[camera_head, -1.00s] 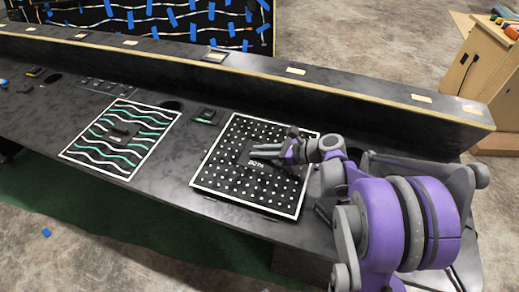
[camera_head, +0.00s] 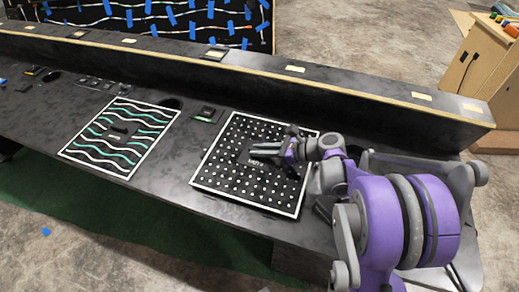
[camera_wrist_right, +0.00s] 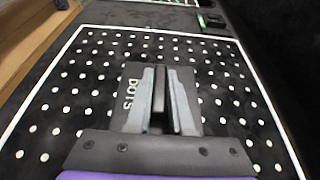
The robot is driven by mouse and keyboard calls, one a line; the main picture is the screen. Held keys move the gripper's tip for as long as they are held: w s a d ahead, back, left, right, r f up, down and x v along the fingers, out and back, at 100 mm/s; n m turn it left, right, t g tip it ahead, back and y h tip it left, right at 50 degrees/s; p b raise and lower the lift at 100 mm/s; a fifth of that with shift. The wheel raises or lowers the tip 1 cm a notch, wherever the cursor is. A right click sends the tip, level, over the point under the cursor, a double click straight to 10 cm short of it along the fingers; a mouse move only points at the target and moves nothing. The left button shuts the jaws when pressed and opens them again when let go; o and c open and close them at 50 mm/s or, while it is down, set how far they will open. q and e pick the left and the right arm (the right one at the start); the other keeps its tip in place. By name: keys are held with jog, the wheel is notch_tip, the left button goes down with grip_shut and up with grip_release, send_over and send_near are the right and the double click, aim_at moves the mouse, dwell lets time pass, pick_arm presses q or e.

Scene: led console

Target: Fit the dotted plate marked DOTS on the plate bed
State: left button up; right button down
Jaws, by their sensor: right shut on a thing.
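The dotted plate (camera_head: 222,168) is a black square with a white border and rows of white dots. It lies about flat on the right part of the console. My right gripper (camera_head: 256,153) is over its middle. In the right wrist view the gripper (camera_wrist_right: 161,80) is shut on the plate's dark central handle (camera_wrist_right: 158,95), and the word DOTS shows beside the fingers on the plate (camera_wrist_right: 62,102). I cannot tell whether the plate rests in a bed or slightly above it; any bed under it is hidden. My left gripper is out of view.
A wavy-lined plate (camera_head: 92,150) with a dark central handle lies to the left on the console (camera_head: 165,190). A small dark box (camera_head: 208,114) with a green part sits behind, between the plates. A raised ledge (camera_head: 260,75) runs along the back.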

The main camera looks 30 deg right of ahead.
jog(key=shift+f+b, duration=0.6)
jog(key=shift+f, duration=0.3)
dwell(0.8)
jog(key=c, duration=0.7)
grip_release()
jog(key=p+v, duration=0.1)
jog(key=v, duration=1)
jog(key=shift+a+p, duration=0.1)
jog(key=shift+p, duration=0.2)
